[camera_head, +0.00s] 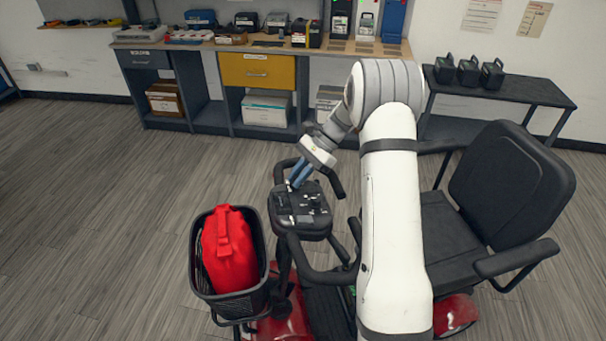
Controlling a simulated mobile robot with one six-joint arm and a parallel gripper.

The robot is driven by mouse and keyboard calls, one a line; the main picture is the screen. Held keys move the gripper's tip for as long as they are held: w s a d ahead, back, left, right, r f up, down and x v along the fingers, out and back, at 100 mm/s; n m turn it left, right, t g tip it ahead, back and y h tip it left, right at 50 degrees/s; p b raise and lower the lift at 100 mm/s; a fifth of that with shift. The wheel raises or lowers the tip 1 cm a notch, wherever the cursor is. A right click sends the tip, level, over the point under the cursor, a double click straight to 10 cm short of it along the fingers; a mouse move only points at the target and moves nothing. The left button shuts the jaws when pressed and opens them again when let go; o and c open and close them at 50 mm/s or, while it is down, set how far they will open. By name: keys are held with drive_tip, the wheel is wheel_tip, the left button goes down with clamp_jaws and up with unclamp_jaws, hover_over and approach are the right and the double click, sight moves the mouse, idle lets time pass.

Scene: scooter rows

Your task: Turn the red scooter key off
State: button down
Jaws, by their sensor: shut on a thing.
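The red scooter (290,322) stands in front of me, its red body low in the picture. Its black control console (303,222) sits on the tiller between the black handlebars. My gripper (298,183), with blue-grey fingers, points down at the far part of the console. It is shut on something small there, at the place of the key. The key itself is hidden by the fingers or too small to make out, so I cannot tell which way it is turned.
A black basket (236,301) with a red bag (229,250) hangs at the scooter's front left. The black seat (510,180) is to the right. Behind stand a workbench (200,44) with boxes and a dark side table (520,92). Floor at left is clear.

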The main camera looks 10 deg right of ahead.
drive_tip(key=shift+s+a+f+n+g, duration=0.15)
drive_tip(key=shift+s+n+g, duration=0.15)
drive_tip(key=shift+n+g, duration=0.45)
drive_tip(key=shift+f+n+h, duration=0.1)
drive_tip(key=shift+n+h, duration=0.15)
drive_tip(key=shift+h, duration=0.05)
drive_tip(key=c, duration=1.4)
unclamp_jaws()
drive_tip(key=shift+r, duration=0.2)
drive_tip(key=shift+r, duration=0.1)
drive_tip(key=shift+w+d+r, duration=0.25)
drive_tip(key=shift+d, duration=0.15)
drive_tip(key=v, duration=0.6)
drive_tip(key=shift+d+r+b, duration=0.25)
drive_tip(key=shift+b, duration=0.05)
